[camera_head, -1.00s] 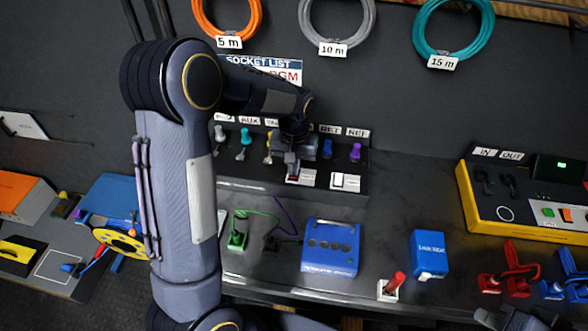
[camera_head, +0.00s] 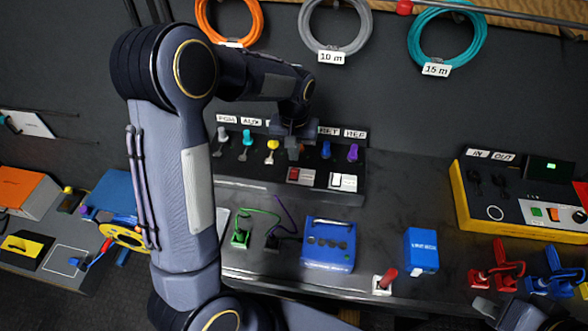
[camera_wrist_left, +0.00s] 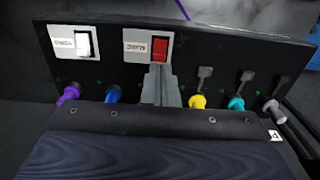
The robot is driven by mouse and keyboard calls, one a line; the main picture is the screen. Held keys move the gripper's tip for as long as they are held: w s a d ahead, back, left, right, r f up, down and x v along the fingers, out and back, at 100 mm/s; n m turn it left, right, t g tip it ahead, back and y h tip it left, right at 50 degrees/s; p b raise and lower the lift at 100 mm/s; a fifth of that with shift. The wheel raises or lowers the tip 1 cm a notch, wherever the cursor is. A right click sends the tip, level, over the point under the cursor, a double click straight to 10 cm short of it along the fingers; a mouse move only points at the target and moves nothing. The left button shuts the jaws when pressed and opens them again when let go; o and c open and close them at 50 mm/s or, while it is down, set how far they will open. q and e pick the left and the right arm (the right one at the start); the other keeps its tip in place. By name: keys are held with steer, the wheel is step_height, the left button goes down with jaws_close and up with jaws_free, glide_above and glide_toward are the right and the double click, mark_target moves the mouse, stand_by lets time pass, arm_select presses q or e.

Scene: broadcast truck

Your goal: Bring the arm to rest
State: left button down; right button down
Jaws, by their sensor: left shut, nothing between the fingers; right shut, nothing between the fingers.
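My left arm reaches in from the left, over the socket panel (camera_head: 345,160). My left gripper (camera_head: 294,148) is shut and empty in front of the panel, above the red switch (camera_head: 300,175). In the left wrist view its closed fingers (camera_wrist_left: 160,85) point at the panel just below the red switch (camera_wrist_left: 159,48). I see no contact, but the gap is hard to judge. A grey part of my right gripper (camera_head: 490,308) shows at the lower right edge; most of it is cut off.
Coloured plugs, such as the yellow one (camera_head: 272,152), line the panel near the left gripper. A white switch (camera_head: 343,182) is beside the red one. A blue box (camera_head: 329,244), a red-handled lever (camera_head: 386,280) and a yellow-edged console (camera_head: 520,200) stand on the desk.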

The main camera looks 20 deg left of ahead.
arm_select(q)
steer(key=s+r+t+h, duration=0.2)
steer(key=s+r, duration=0.4)
steer(key=s, duration=0.3)
steer(key=s+r+t+h, duration=0.1)
steer(key=s+r+t, duration=0.1)
steer(key=s+r, duration=0.5)
steer(key=s+d+f+m+t, duration=0.1)
steer(key=s+d+f, duration=0.1)
steer(key=s, duration=0.7)
steer(key=shift+s+d+t+h, duration=0.15)
steer(key=shift+d+t+h, duration=0.15)
steer(key=shift+d+h, duration=0.15)
steer(key=shift+f, duration=0.1)
steer(key=w+a+f+g+y+b, duration=0.1)
steer(key=w+y+b, duration=0.1)
steer(key=w, duration=1)
steer(key=w+a+f+n+g+y+b, duration=0.1)
steer(key=w+f+y+b, duration=0.1)
steer(key=w, duration=1)
steer(key=shift+a+y+b, duration=0.25)
steer(key=shift+y+b, duration=0.1)
steer(key=shift+b, duration=0.15)
